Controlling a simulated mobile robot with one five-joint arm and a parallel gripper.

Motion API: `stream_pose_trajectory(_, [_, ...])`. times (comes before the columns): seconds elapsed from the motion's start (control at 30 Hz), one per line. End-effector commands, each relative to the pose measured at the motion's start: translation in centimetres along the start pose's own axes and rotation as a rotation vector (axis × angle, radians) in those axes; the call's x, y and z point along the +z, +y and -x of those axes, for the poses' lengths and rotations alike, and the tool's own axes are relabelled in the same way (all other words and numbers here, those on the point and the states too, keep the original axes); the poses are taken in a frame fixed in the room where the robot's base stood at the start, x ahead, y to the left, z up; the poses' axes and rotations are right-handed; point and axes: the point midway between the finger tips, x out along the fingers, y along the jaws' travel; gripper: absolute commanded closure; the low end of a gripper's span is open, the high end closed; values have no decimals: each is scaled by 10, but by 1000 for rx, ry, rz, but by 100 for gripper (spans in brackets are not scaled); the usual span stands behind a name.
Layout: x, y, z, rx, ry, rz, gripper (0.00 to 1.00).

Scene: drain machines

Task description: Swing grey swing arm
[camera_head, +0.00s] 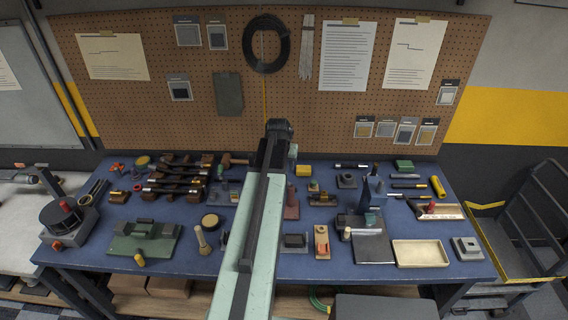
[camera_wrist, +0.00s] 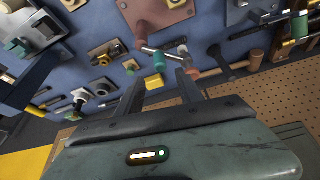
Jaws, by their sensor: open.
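In the wrist view a short grey bar (camera_wrist: 160,52) lies across the end of a dark red plate (camera_wrist: 155,14); I take it for the grey swing arm. A reddish knob (camera_wrist: 192,74) shows near its right end. My gripper (camera_wrist: 161,78) is open, with its two dark fingers apart and nothing held. The bar appears just beyond the fingertips, apart from them; the exact gap is unclear. In the head view the red plate (camera_head: 291,212) stands just right of my arm, and the bar is not clearly visible. My fingers cannot be made out there.
A yellow block (camera_wrist: 153,83) appears between the fingertips in the wrist view. The blue bench (camera_head: 190,262) is crowded with small fixtures. A green fixture (camera_head: 143,240) and a dark round turntable (camera_head: 62,216) are at left, a cream tray (camera_head: 420,254) at right. A pegboard (camera_head: 180,120) stands behind.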

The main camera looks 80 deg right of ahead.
Motion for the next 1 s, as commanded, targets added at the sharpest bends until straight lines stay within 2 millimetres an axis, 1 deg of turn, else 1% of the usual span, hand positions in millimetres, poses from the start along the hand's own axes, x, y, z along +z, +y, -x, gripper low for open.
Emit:
stream_pose_trajectory(0.03, [0, 1, -1, 0, 0, -1, 56])
stream_pose_trajectory(0.07, [0, 1, -1, 0, 0, -1, 62])
stream_pose_trajectory(0.1, [0, 1, -1, 0, 0, 5, 73])
stream_pose_trajectory(0.13, [0, 1, -1, 0, 0, 20, 81])
stream_pose_trajectory(0.2, [0, 1, -1, 2, -1, 102, 100])
stream_pose_trajectory(0.27, [0, 8, -1, 31, -3, 242, 100])
stream_pose_trajectory(0.37, [6, 41, 6, 164, -36, 589, 100])
stream_pose_trajectory(0.4, [8, 57, 11, 232, -65, 741, 100])
stream_pose_trajectory(0.47, [15, 75, 13, 334, -123, 974, 100])
stream_pose_trajectory(0.5, [20, 81, 12, 402, -171, 1133, 100])
stream_pose_trajectory(0.57, [29, 84, 10, 511, -258, 1380, 100])
stream_pose_trajectory(0.6, [35, 82, 8, 588, -328, 1549, 100])
stream_pose_trajectory(0.67, [44, 69, 5, 713, -448, 1794, 100])
stream_pose_trajectory(0.7, [48, 58, 4, 790, -523, 1927, 100])
stream_pose_trajectory(0.77, [56, 36, 3, 903, -626, 2087, 100])
stream_pose_trajectory(0.8, [62, 19, 1, 978, -682, 2169, 100])
stream_pose_trajectory(0.87, [73, -10, -4, 1084, -734, 2254, 100])
stream_pose_trajectory(0.9, [81, -30, -8, 1147, -740, 2282, 100])
stream_pose_trajectory(1.0, [101, -77, -22, 1235, -700, 2334, 100])
